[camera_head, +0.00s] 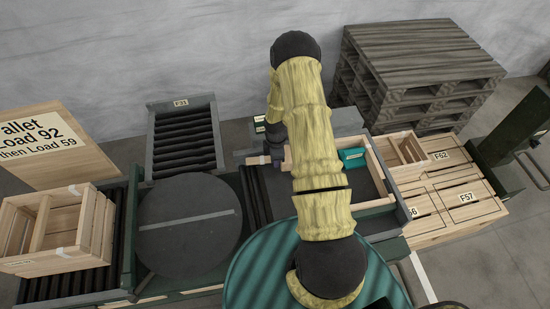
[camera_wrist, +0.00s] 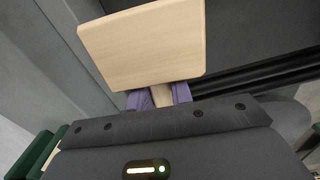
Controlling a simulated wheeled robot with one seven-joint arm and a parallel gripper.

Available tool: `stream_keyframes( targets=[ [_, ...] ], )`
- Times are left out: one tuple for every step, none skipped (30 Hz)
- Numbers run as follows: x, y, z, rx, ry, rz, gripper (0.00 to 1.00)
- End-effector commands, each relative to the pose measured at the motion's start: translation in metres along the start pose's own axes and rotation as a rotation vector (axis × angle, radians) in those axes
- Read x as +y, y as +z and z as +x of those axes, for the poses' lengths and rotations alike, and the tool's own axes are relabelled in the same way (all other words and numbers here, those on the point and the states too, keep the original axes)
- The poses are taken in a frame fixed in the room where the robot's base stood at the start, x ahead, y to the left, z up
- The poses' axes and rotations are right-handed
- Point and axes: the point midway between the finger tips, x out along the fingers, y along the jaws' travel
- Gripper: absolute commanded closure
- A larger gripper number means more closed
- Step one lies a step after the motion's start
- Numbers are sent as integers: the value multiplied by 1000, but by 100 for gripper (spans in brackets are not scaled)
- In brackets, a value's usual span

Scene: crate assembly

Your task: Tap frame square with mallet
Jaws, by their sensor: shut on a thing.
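The mallet's pale wooden block head (camera_wrist: 143,45) fills the upper middle of the wrist view. Its short handle (camera_wrist: 163,95) sits between the purple fingertips of my gripper (camera_wrist: 160,97), which is shut on it. In the head view my gripper (camera_head: 276,154) is left of the wooden frame, partly hidden by my arm. The wooden frame (camera_head: 379,170) lies on the dark work surface, its right side and near corner showing. My arm covers much of its left part. I cannot tell whether the mallet touches the frame.
A teal box (camera_head: 352,157) sits at the frame's far side. A round dark turntable (camera_head: 188,229) and a slatted crate (camera_head: 60,228) are to the left. A roller rack (camera_head: 184,138) stands behind. Stacked pallets (camera_head: 415,70) and labelled crates (camera_head: 455,200) are at right.

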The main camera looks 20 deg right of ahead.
Motion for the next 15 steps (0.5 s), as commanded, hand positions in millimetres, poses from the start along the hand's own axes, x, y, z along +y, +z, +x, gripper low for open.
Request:
stream_keyframes(
  targets=[
    [0,0,-1,0,1,0,100],
    [0,0,-1,0,1,0,100],
    [0,0,-1,0,1,0,100],
    [0,0,-1,0,1,0,100],
    [0,0,-1,0,0,0,100],
    [0,0,-1,0,1,0,100],
    [0,0,-1,0,0,0,100],
    [0,0,-1,0,0,0,100],
    [0,0,-1,0,0,0,100],
    [0,0,-1,0,0,0,100],
    [0,0,-1,0,0,0,100],
    [0,2,-1,0,0,0,100],
    [0,4,-1,0,0,1,100],
    [1,7,-1,0,0,2,100],
    [1,13,-2,0,0,4,100]
  ],
)
